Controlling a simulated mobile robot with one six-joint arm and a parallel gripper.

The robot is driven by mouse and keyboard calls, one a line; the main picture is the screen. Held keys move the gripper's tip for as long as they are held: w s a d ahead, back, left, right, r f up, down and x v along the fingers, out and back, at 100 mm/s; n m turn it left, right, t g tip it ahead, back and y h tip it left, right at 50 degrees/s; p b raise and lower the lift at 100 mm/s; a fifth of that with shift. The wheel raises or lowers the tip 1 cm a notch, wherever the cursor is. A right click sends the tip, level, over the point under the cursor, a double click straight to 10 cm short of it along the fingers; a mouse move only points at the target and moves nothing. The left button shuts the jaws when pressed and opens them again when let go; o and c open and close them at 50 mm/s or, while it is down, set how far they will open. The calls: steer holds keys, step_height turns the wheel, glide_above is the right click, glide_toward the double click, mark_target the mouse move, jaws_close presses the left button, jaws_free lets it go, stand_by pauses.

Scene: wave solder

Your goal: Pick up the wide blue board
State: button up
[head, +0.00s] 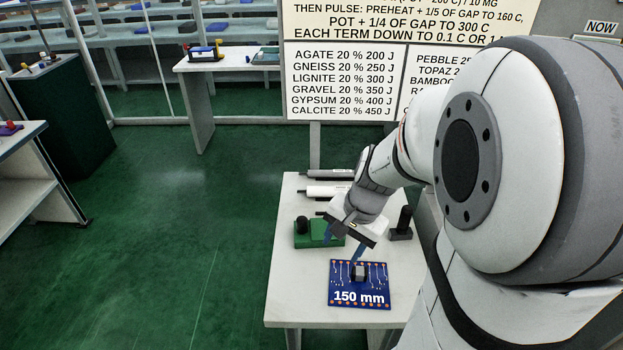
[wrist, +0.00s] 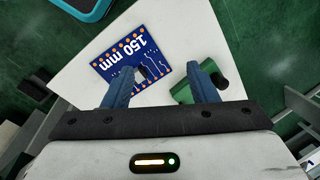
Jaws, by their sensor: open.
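The wide blue board (head: 343,297), marked "150 mm", lies flat on the white table near its front edge. It has orange dots along its edges and a dark grey block (head: 360,271) on it. My gripper (head: 341,249) is open above the table, just behind the board and apart from it. In the wrist view the board (wrist: 126,43) shows upside down, ahead of the left finger. The two blue fingers (wrist: 163,87) have nothing between them. The left finger hides a small part of the board's near side.
A black stand (head: 402,225) is at the right. Black and white rods (head: 322,191) lie at the back. Green floor at the left is clear.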

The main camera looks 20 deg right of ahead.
steer(key=w+d+f+m+y+p, duration=0.1)
steer(key=w+d+f+m+p, duration=0.15)
steer(key=d+f+m, duration=0.45)
steer(key=m+y+p, duration=0.1)
steer(key=m, duration=0.5)
glide_toward(361, 271)
steer(key=f, duration=0.1)
steer(key=x, duration=0.8)
steer(key=shift+a, duration=0.15)
jaws_close()
